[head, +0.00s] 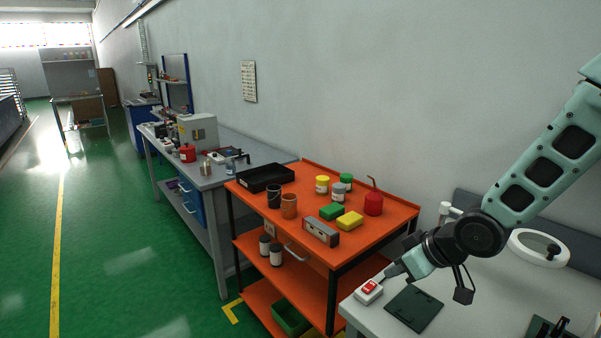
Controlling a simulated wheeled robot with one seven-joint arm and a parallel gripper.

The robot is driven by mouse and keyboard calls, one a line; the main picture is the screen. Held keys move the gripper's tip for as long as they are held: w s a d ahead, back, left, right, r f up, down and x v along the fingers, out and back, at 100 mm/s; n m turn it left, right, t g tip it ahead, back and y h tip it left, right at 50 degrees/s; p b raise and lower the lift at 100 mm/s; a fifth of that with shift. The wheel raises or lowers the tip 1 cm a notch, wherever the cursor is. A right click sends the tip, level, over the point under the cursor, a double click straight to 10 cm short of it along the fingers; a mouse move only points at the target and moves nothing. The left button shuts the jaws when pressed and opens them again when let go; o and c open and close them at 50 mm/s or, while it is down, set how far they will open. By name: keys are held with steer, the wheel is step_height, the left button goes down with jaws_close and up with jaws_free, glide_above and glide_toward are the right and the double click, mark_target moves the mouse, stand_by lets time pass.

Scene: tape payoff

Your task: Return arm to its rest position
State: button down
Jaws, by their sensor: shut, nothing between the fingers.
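My arm comes in from the upper right and bends down over the light grey table (463,318). My gripper (382,280) is at the table's left end, shut and empty. Its tip is close above a small white box with a red switch (369,288); I cannot tell whether they touch. A dark green flat plate (414,309) lies on the table just right of the box.
An orange cart (372,239) with cans, a red oil can (373,203), and green and yellow blocks stands left of the table. A black tray (265,178) is at its far end. A grey workbench (215,178) stands beyond. The green floor at left is clear.

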steer(key=s+a+r+g+h, duration=0.1)
steer(key=s+a+r+g, duration=0.1)
steer(key=s, duration=0.6)
steer(key=s+a+r+g+h, duration=0.1)
steer(key=s+a+r+g, duration=0.1)
steer(key=s, duration=0.7)
steer(key=s+a+r+g+h, duration=0.2)
steer(key=s+a+r, duration=0.2)
steer(key=s, duration=0.5)
steer(key=shift+a+n, duration=0.25)
steer(key=shift+n, duration=0.15)
steer(key=shift+s, duration=0.1)
